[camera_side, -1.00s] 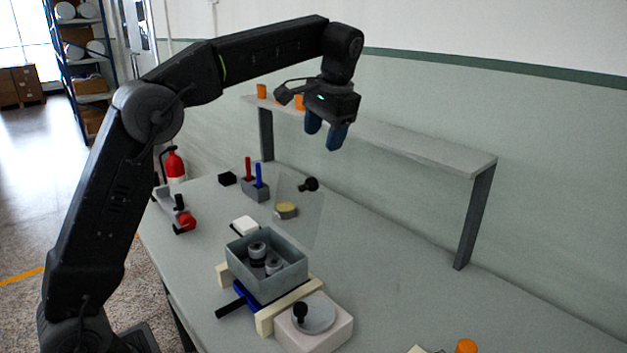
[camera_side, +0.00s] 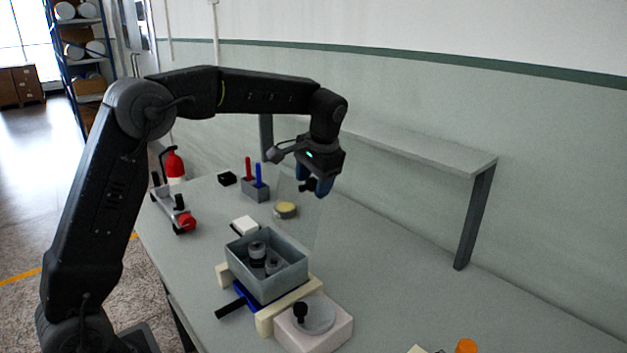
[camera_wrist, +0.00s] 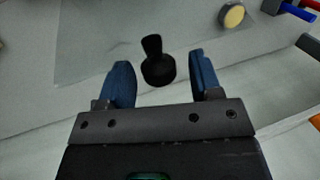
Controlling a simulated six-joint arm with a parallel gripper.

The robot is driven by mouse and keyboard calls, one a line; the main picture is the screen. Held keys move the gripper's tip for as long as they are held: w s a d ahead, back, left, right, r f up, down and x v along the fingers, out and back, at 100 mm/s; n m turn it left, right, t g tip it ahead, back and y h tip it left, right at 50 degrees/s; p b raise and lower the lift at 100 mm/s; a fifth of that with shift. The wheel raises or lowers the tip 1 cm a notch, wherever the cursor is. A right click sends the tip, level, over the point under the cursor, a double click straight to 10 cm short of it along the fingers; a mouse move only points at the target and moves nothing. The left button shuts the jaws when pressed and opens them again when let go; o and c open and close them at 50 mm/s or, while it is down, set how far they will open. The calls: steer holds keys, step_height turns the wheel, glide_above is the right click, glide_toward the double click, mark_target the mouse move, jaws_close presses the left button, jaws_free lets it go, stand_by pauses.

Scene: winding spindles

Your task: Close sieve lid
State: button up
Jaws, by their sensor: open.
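The sieve (camera_side: 287,284) is a grey open-topped box with several dark and grey spindle parts inside. Its lid (camera_side: 300,232) is a clear, faint panel standing raised at the box's far side. A black knob (camera_side: 306,186) sticks out from the lid near its upper edge. My gripper (camera_side: 314,187) is open, with its blue fingers at the knob and pointing down. In the wrist view the knob (camera_wrist: 157,66) lies between the two spread fingers, with a gap on each side. The clear lid panel (camera_wrist: 95,45) lies behind it there.
Cream blocks (camera_side: 291,304) and a blue part with a black handle (camera_side: 232,308) sit under the sieve. A white box with a disc (camera_side: 338,330) stands in front. A shelf (camera_side: 420,150) runs behind. A holder with red and blue pegs (camera_side: 256,190) is farther back.

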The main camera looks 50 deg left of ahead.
steer(key=shift+c, duration=0.2)
jaws_close()
steer(key=shift+s, duration=0.15)
